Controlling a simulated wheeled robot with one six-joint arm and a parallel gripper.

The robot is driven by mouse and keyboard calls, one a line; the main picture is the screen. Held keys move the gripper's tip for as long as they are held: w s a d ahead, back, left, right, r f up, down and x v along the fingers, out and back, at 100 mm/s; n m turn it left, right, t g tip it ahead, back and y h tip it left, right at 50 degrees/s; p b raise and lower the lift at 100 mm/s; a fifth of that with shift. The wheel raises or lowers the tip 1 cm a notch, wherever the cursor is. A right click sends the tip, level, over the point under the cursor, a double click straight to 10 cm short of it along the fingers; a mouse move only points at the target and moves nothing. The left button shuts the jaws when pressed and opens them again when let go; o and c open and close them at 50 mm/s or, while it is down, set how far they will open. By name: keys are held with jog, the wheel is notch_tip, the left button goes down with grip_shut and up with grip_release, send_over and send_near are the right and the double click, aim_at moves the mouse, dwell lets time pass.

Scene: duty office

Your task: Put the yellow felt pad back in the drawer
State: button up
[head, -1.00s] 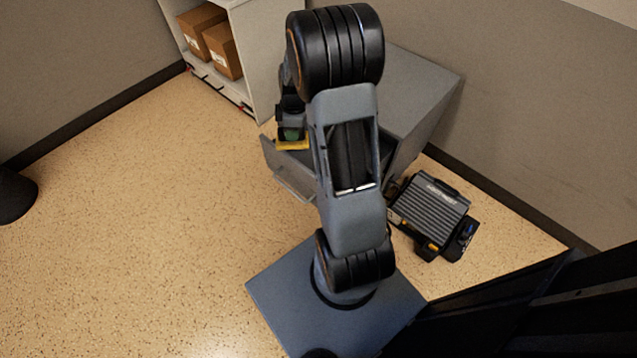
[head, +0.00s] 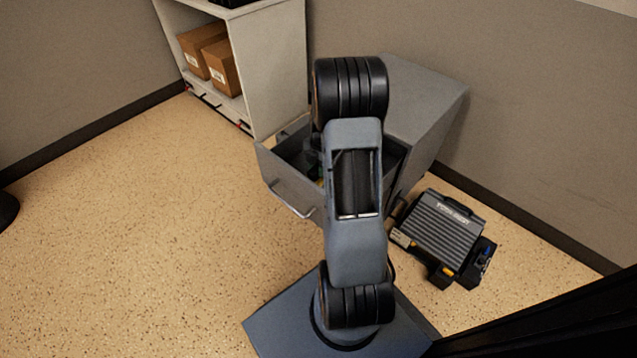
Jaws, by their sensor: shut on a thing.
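The drawer (head: 268,165) of the grey cabinet (head: 425,95) is pulled open, with its handle facing the lower left. My gripper (head: 319,174) is down inside the drawer opening, mostly hidden behind my own arm. I cannot tell whether the pad touches the drawer floor.
A white shelf unit (head: 270,70) with cardboard boxes (head: 222,68) stands behind the drawer. A black and grey case (head: 440,228) lies on the floor right of the cabinet. The speckled floor (head: 140,210) at left is clear.

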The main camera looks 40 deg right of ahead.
jog(key=shift+f+b, duration=1)
jog(key=shift+f, duration=1.8)
jog(key=shift+f, duration=0.1)
jog(key=shift+f, duration=0.15)
jog(key=o, duration=0.9)
